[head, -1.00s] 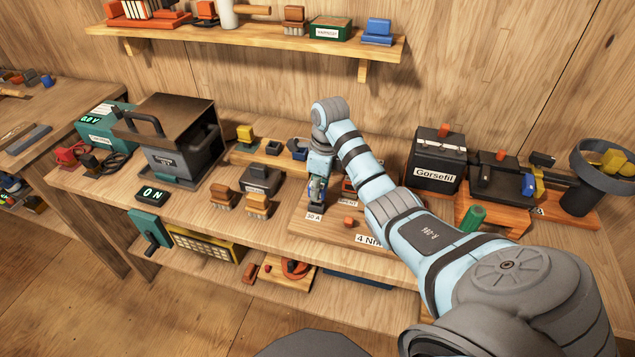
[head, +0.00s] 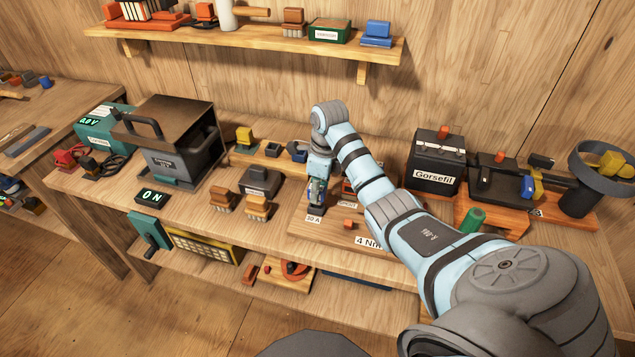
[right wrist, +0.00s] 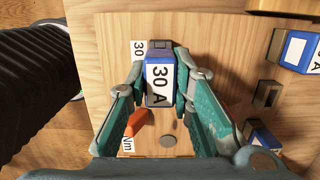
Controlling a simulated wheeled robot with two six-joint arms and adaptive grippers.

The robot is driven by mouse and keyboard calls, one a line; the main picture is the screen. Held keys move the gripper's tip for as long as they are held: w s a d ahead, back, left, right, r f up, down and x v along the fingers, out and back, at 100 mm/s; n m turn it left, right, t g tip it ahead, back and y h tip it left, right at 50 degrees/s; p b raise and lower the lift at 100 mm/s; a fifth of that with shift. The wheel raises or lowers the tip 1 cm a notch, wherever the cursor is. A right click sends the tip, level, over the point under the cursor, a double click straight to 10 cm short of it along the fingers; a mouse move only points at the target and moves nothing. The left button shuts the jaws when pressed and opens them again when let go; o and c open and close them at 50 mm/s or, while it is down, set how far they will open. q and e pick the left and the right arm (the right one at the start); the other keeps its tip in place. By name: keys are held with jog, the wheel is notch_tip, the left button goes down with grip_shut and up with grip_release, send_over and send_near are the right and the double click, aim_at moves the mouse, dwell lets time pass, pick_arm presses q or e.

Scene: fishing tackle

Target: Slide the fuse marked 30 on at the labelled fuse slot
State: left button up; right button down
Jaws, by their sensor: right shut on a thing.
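The fuse marked 30 A (right wrist: 158,82) is a blue block with a white label. My right gripper (right wrist: 158,78) is shut on it, one finger on each side; the gripper also shows in the head view (head: 315,198), low over the wooden board. A dark block (right wrist: 159,46), which looks like the labelled slot, shows just beyond the fuse, beside a tag reading 30 (right wrist: 138,48). This tag reads 30 A in the head view (head: 313,219). I cannot tell whether the fuse is in the slot or above it. My left gripper is not in view.
Another blue, white-labelled block (right wrist: 297,50) and a dark holder (right wrist: 265,93) lie to the right. An orange piece (right wrist: 138,126) is near my right gripper. A black box labelled Gorsefil (head: 436,165) stands right of my arm. Brown brushes (head: 223,199) stand left of the board.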

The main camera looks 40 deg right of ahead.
dwell(0.6)
jog(key=shift+f, duration=0.15)
jog(key=shift+f, duration=0.35)
jog(key=shift+f+b, duration=0.85)
jog(key=shift+f, duration=0.05)
jog(key=c, duration=1.3)
grip_release()
jog(key=shift+c, duration=0.2)
